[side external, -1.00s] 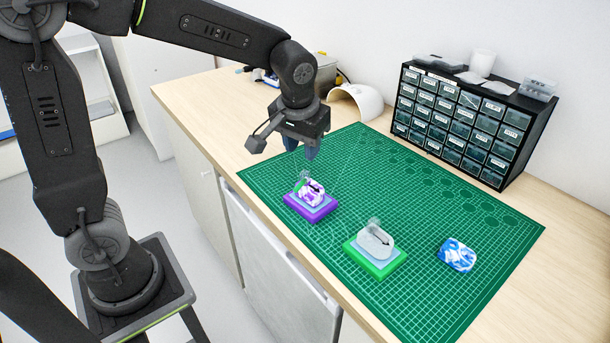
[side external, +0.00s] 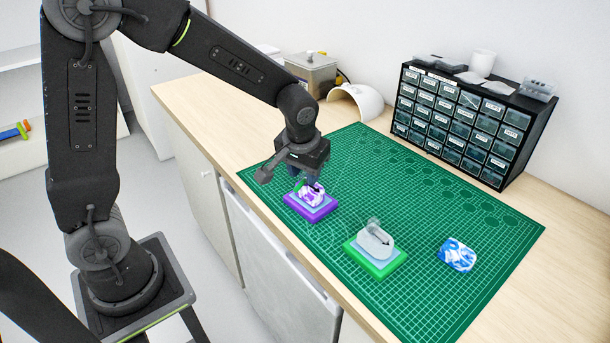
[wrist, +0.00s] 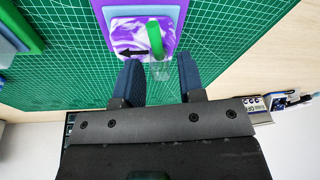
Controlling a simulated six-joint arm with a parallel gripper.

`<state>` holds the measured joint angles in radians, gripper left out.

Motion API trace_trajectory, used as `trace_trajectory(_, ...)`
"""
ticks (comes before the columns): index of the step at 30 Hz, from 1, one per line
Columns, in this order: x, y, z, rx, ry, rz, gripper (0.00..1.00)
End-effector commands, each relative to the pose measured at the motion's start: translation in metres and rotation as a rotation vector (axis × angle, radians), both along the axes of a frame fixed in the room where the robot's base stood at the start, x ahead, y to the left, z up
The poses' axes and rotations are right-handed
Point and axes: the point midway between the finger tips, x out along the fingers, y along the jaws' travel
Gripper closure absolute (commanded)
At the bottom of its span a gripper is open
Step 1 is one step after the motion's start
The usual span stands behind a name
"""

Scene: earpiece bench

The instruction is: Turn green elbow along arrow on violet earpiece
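The violet earpiece (side external: 311,195) is a violet-and-white marbled piece on a purple base (side external: 314,212). It also shows in the wrist view (wrist: 128,38), with a black arrow (wrist: 133,52) pointing left in that picture. The green elbow (wrist: 155,40) stands up from the marbled piece. In the side view the elbow (side external: 299,187) is partly hidden. My gripper (wrist: 160,70) is open, with its two blue fingers apart just short of the elbow. The elbow lies ahead of the gap between the fingers. A clear stub shows below the elbow in the wrist view.
A grey earpiece (side external: 375,242) on a green base (side external: 374,264) stands to the right. A blue-and-white marbled piece (side external: 457,254) lies further right on the green cutting mat (side external: 440,214). A drawer cabinet (side external: 462,122) stands at the back. The mat between is clear.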

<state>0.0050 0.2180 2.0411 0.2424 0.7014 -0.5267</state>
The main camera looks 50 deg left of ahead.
Motion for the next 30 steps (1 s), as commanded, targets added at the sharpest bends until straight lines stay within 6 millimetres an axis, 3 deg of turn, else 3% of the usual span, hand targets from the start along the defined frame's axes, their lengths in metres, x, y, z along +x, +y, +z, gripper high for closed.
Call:
trace_trajectory(22,0.0,-0.0001,0.0005,0.0,0.0,0.0,0.98)
trace_trajectory(30,0.0011,-0.001,0.0003,0.0,0.0,0.062,0.99)
